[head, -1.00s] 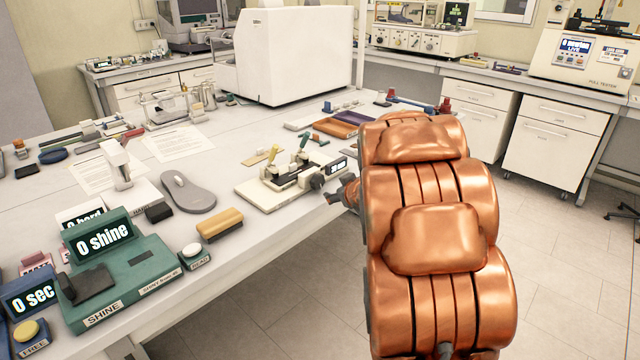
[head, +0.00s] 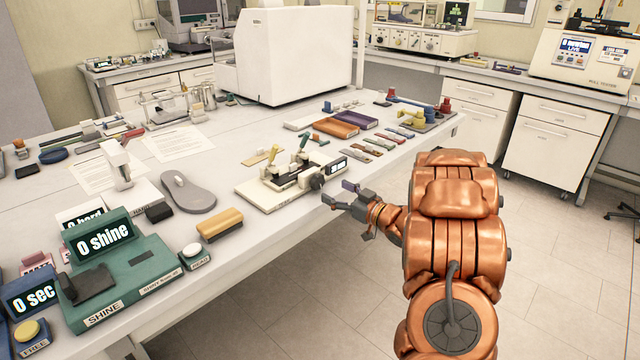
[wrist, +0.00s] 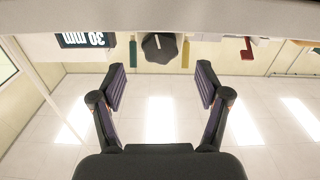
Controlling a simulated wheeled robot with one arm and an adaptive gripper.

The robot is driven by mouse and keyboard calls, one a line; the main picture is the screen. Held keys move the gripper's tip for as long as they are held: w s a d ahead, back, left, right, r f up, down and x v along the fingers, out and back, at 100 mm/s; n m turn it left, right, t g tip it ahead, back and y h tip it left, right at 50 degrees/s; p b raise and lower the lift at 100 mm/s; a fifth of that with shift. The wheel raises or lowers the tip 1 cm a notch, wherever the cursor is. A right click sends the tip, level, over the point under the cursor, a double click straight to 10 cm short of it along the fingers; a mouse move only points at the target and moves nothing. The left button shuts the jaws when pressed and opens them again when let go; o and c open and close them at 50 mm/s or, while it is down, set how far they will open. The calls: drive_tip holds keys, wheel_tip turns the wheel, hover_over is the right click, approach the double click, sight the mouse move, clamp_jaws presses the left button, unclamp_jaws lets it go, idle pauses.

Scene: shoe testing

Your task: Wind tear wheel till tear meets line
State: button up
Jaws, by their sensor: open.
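The tear tester (head: 262,193), a cream base with a dark clamp on top, sits near the table's front edge in the head view. Its dark knobbed tear wheel (head: 317,182) is on the right end, beside a small display (head: 337,167). My gripper (head: 339,194) is open and empty, just off the table edge, facing the wheel. The wrist view shows its fingers (wrist: 161,84) spread apart, with a gap to the wheel. The tear and line cannot be made out.
Behind the tester lie an orange tray (head: 336,128), a purple tray (head: 356,119) and several small strips. A brown brush (head: 219,224) and a green shine unit (head: 115,265) stand to the left. Open floor (head: 555,225) lies right of the table.

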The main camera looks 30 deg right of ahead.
sight(320, 183)
drive_tip(key=shift+p+x, duration=0.55)
drive_tip(key=shift+x, duration=2.85)
drive_tip(key=shift+c, duration=0.3)
drive_tip(key=c, duration=1.1)
drive_tip(key=shift+r+p, duration=0.1)
drive_tip(key=shift+p, duration=0.4)
drive_tip(key=m+p, duration=0.2)
drive_tip(key=shift+r+p, duration=0.2)
drive_tip(key=shift+p, duration=0.15)
drive_tip(key=m+p, duration=0.3)
drive_tip(key=shift+p, duration=0.3)
drive_tip(key=shift+f+m+p, duration=0.15)
drive_tip(key=shift+m+p, duration=0.95)
drive_tip(key=shift+m, duration=0.1)
